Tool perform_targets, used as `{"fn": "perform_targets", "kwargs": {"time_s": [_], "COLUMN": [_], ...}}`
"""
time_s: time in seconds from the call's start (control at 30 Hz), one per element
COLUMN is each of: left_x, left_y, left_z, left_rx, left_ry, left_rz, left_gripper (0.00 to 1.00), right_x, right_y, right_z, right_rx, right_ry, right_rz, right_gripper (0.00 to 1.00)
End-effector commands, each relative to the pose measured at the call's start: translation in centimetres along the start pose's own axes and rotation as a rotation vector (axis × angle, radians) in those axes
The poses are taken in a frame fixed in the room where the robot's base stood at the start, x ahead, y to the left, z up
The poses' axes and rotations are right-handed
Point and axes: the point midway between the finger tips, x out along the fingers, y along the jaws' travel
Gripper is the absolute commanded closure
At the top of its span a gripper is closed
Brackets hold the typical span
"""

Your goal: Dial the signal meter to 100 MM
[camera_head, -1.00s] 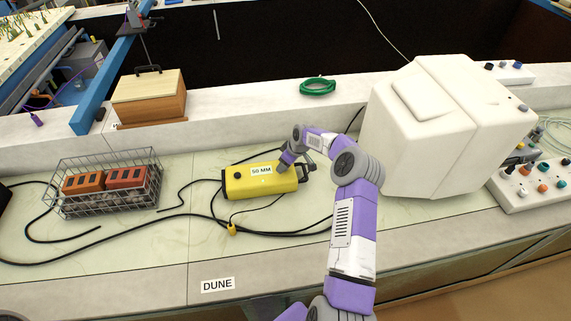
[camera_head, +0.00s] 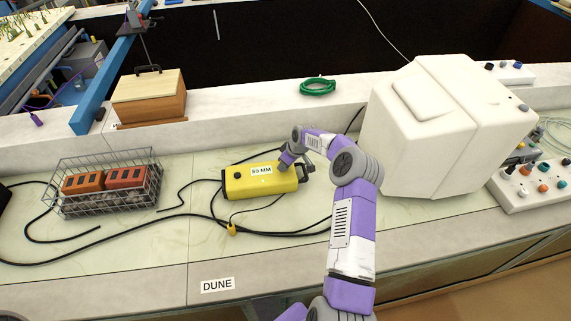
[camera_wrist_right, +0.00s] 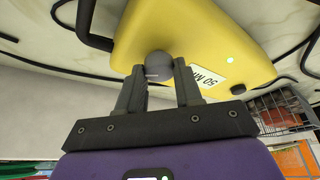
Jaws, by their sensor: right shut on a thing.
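The signal meter (camera_head: 240,184) is a yellow box lying on the pale bench. Its white label (camera_head: 262,170) seems to read 50 MM, though the first digit is blurred in the head view. A round grey knob (camera_wrist_right: 158,65) stands on the meter's face. My right gripper (camera_wrist_right: 160,72) is shut on this knob, one finger on each side. In the head view my right gripper (camera_head: 284,168) hides the knob. My left gripper is not in view.
A wire basket (camera_head: 108,200) with orange-brown blocks stands to the left. Black cables (camera_head: 200,216) run around the meter. A large white case (camera_head: 420,140) stands close on the right. A wooden box (camera_head: 150,100) and green coil (camera_head: 317,87) sit on the ledge behind.

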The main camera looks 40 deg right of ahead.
Motion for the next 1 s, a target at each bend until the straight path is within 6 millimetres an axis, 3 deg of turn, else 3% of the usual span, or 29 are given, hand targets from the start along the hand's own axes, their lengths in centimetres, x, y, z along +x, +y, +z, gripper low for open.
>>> {"fn": "perform_targets", "kwargs": {"time_s": [0.27, 1.0], "left_x": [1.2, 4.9], "left_y": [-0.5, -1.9], "left_z": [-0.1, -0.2], "left_rx": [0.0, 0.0], "left_ry": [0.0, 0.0], "left_rz": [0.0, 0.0], "left_gripper": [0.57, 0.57], "right_x": [0.1, 0.1], "right_y": [-0.1, -0.5], "right_z": [0.0, -0.3], "right_rx": [0.147, 0.749], "right_ry": [0.0, 0.002], "right_rz": [0.066, 0.314], "right_gripper": [0.96, 0.96]}}
